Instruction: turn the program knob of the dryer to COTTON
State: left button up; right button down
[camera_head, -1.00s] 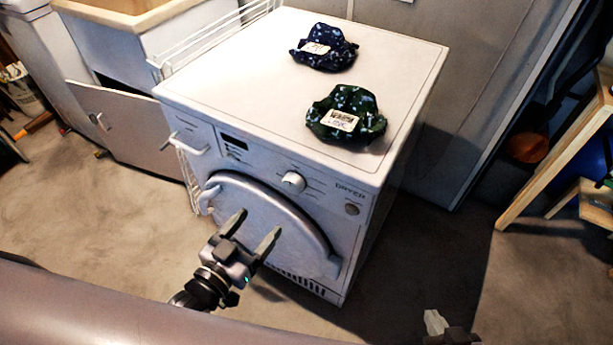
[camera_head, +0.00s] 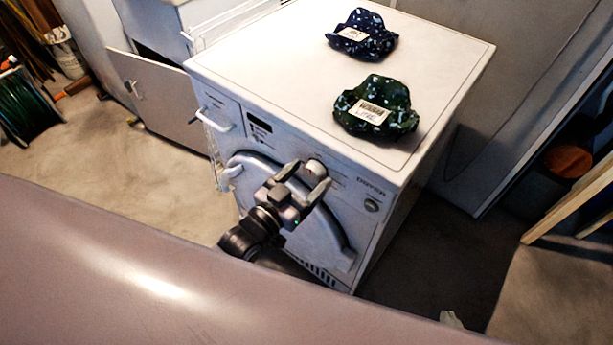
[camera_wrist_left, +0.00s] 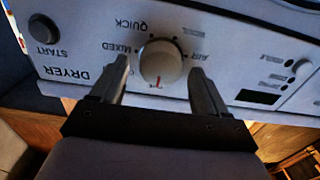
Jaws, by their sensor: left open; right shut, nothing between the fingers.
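The white dryer (camera_head: 232,98) stands at the centre of the head view, its front panel facing me. Its round white program knob (camera_head: 317,168) also shows in the left wrist view (camera_wrist_left: 160,60), where the panel appears upside down. The knob's red mark points down in that picture, toward my gripper. QUICK, MIXED and AIR are readable around it; a label beginning with C is mostly hidden by a finger. My left gripper (camera_head: 309,176) is open, with one finger on each side of the knob; contact is unclear. My right gripper (camera_head: 450,319) barely shows at the bottom edge, shut.
A dark blue patterned cloth (camera_head: 363,36) and a green one (camera_head: 377,108) lie on the dryer top, both with white labels. The round door and its handle are below the knob. The START button (camera_wrist_left: 43,28) is left in the wrist view. An open cabinet door (camera_head: 150,95) stands left.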

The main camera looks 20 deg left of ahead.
pick_arm(q)
jog(key=shift+w, duration=0.1)
jog(key=c, duration=1)
jog(key=shift+m, duration=0.3)
jog(key=m+p, duration=0.1)
jog(key=m, duration=0.2)
jog(key=shift+d, duration=0.15)
jog(key=m, duration=0.3)
jog(key=shift+p, duration=0.35)
jog(key=shift+f+m, duration=0.1)
jog(key=shift+m, duration=1.4)
jog(key=shift+d, duration=0.1)
